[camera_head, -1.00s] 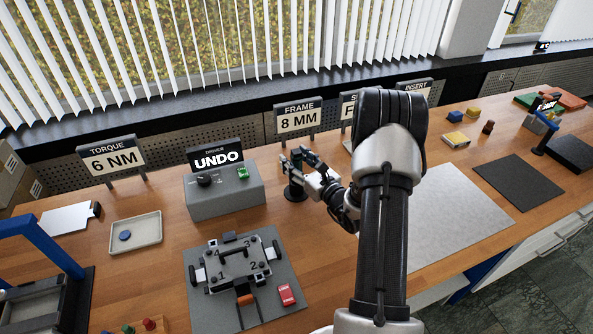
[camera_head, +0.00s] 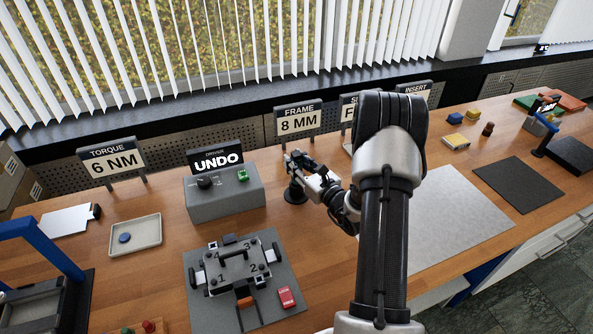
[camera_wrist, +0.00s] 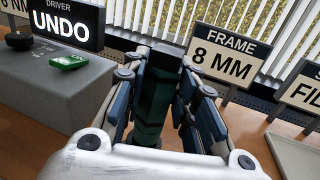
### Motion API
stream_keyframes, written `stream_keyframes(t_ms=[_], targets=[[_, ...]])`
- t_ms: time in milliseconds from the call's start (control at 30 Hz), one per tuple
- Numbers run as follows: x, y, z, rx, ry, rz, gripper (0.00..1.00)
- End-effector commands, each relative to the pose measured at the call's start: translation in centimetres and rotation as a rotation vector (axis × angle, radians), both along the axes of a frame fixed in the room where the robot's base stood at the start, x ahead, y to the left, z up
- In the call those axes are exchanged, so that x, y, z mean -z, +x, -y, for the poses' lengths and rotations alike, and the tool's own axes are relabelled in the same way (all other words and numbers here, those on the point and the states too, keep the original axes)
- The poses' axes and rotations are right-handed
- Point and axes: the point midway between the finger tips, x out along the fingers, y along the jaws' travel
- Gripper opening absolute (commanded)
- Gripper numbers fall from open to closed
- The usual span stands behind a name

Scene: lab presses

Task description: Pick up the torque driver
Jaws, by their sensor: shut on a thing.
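The torque driver (camera_wrist: 154,92) is a dark, greenish upright tool between my fingers in the wrist view; its lower end is hidden by my gripper's body. My gripper (camera_head: 297,163) is shut on it, with a finger on each side. In the head view the driver is mostly hidden by the fingers. A round black stand (camera_head: 295,194) is directly below my gripper on the bench. I cannot tell whether the driver still touches the stand.
The grey driver box (camera_head: 225,197) with the UNDO display is just left of my gripper. The FRAME 8 MM sign (camera_head: 299,120) stands close behind. A clamp fixture (camera_head: 236,268) on a grey mat lies front left. Bare wood surrounds the stand.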

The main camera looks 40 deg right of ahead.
Motion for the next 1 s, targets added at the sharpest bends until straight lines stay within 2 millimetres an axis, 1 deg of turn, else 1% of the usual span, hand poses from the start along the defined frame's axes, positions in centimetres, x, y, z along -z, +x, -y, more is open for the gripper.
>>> stream_keyframes(t_ms=[167,267,367,467,667,900,1000], targets=[[-0.3,0.0,0.0,0.0,-0.001,0.002,0.0],[-0.9,0.0,0.0,0.0,-0.002,0.003,0.0],[-1.9,0.0,0.0,0.0,-0.003,0.004,0.0],[-3.5,0.0,0.0,0.0,-0.004,0.005,0.0],[-7.8,0.0,0.0,0.0,-0.005,0.006,0.0],[-14.0,0.0,0.0,0.001,-0.005,0.006,0.0],[-16.3,0.0,0.0,0.0,-0.005,0.006,0.0]])
